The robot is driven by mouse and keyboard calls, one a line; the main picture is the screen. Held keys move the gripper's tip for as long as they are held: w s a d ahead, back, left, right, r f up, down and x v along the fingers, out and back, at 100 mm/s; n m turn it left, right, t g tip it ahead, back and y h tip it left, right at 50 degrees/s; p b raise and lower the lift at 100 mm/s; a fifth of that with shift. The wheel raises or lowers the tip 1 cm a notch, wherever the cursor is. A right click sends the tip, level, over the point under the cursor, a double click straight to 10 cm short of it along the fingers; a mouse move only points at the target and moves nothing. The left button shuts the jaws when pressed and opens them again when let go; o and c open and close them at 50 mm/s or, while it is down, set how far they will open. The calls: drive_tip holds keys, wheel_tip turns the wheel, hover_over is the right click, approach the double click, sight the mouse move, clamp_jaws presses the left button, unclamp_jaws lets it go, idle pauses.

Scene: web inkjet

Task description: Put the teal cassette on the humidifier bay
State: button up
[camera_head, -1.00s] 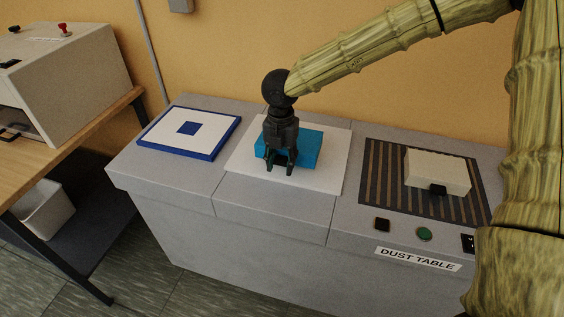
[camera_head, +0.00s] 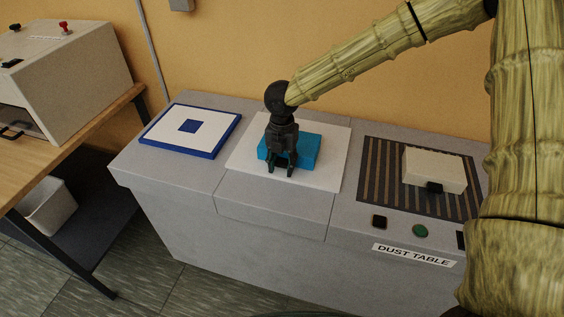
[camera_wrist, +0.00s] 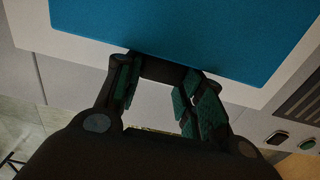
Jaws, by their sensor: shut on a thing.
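The teal cassette (camera_head: 304,152) is a flat blue-teal block over the white plate (camera_head: 331,172) in the middle of the grey table. My gripper (camera_head: 280,170) is shut on the dark handle at the cassette's front edge. In the wrist view the cassette (camera_wrist: 190,30) fills the top, and the handle (camera_wrist: 163,69) sits between the two fingers. I cannot tell whether the cassette rests on the plate or is slightly above it. No label visible here names the humidifier bay. A blue-bordered white pad (camera_head: 208,146) with a blue centre square lies bare on the left.
A striped dark grille (camera_head: 383,177) on the right holds a cream block (camera_head: 435,167) with a dark handle. Buttons and a "DUST TABLE" label (camera_head: 413,255) are in front of it. A wooden bench (camera_head: 90,125) with a beige machine (camera_head: 65,90) stands at far left.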

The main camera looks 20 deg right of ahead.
drive_tip(key=o, duration=1.2)
drive_tip(key=shift+f+b, duration=0.2)
drive_tip(key=shift+b, duration=0.3)
